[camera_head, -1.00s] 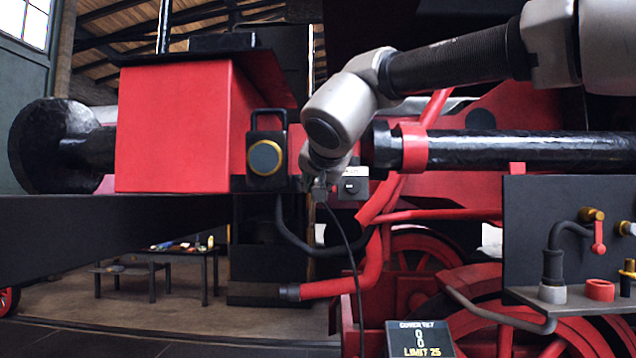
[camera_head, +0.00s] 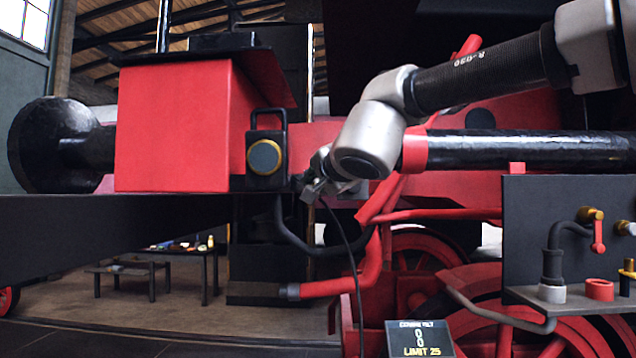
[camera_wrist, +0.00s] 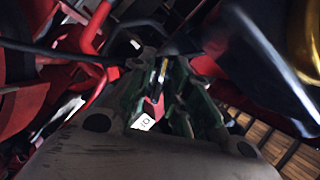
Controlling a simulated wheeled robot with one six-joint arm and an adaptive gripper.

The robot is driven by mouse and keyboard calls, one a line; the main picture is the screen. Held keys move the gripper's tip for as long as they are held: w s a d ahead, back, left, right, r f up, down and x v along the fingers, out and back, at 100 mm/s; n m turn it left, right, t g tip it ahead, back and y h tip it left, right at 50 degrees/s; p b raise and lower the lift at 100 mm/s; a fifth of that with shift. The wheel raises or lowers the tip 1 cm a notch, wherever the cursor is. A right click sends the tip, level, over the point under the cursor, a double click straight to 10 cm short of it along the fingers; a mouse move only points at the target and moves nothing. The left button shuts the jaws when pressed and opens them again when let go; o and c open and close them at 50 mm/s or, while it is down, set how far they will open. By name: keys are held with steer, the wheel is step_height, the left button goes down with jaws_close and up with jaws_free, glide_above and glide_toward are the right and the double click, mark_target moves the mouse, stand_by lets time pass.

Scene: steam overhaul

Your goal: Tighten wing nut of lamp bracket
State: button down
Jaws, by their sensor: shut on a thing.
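The lamp (camera_head: 264,156), black with a round lens in a brass ring, hangs beside the red box in the head view. Its dark body and brass ring (camera_wrist: 311,40) fill the upper right of the wrist view. My gripper (camera_head: 304,187) is at the lamp's lower right, where the bracket is. In the wrist view my gripper's green-tinted fingers (camera_wrist: 163,72) are close together around a small, partly yellowish thing, apparently the wing nut (camera_wrist: 162,68). The fingers hide most of it, and the bracket itself is not clear.
A black cable (camera_head: 345,235) hangs below my gripper. Red pipes (camera_head: 375,255) and a black cylinder (camera_head: 530,150) lie to the right. A dark panel (camera_head: 565,200) with taps stands far right. A sign (camera_head: 420,340) reading "LIMIT 25" is at the bottom.

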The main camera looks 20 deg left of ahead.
steer(key=m+t+h, duration=0.1)
steer(key=m+t, duration=0.2)
steer(key=m, duration=0.6)
steer(key=m+t+h, duration=0.1)
steer(key=m+t, duration=0.1)
steer(key=m, duration=0.7)
steer(key=m+t+h, duration=0.1)
steer(key=m+t, duration=0.2)
steer(key=m, duration=0.6)
steer(key=shift+a+f+t+h, duration=0.15)
steer(key=shift+f+t+h, duration=0.15)
steer(key=shift+m, duration=0.3)
steer(key=shift+r, duration=0.1)
steer(key=c, duration=1.6)
jaws_free()
steer(key=v, duration=1.2)
